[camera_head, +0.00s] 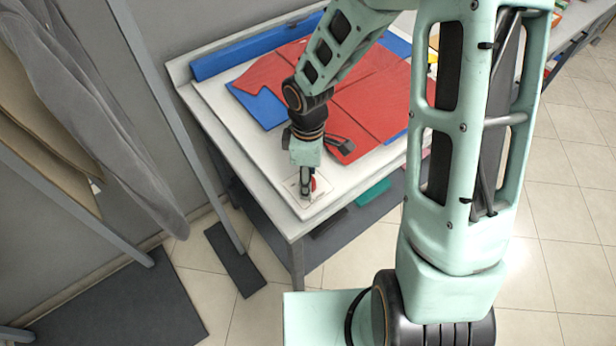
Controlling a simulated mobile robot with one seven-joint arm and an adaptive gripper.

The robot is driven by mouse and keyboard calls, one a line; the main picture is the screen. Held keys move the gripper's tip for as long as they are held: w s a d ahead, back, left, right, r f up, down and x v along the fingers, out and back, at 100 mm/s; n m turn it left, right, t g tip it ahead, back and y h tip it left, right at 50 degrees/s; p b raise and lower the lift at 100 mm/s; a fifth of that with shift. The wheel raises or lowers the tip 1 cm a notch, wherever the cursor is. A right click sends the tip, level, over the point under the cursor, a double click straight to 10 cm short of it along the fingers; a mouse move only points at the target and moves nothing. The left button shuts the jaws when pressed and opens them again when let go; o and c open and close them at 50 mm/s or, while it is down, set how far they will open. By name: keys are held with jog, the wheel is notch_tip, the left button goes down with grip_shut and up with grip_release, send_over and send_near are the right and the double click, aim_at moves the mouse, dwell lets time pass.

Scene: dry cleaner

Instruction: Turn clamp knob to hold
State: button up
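The clamp knob (314,184) is a small red piece on a pale plate (298,197) at the near left corner of the white table. My gripper (306,190) points down over the plate, with its dark fingers right at the knob and covering part of it. A finger overlaps the knob's left side in the picture. I cannot tell whether the fingers touch it, or how far apart they are. Any markings on the plate are too small to read.
A red garment (370,100) lies on a blue sheet (262,108) on the white table (262,178). A blue bar (240,55) runs along the back edge. Clothes (80,110) hang at the left beside a grey post (175,110). A lower shelf (340,235) holds a teal item (373,192).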

jog(key=shift+c, duration=0.5)
jog(key=c, duration=1)
jog(key=shift+c, duration=0.2)
jog(key=shift+m, duration=0.3)
jog(key=m+b, duration=0.2)
jog(key=m, duration=0.1)
jog(key=shift+w+f, duration=0.1)
jog(key=m+b, duration=0.3)
jog(key=m, duration=0.3)
jog(key=m+b, duration=0.2)
jog(key=m, duration=0.2)
jog(key=shift+m+b, duration=0.65)
jog(key=shift+m, duration=1.45)
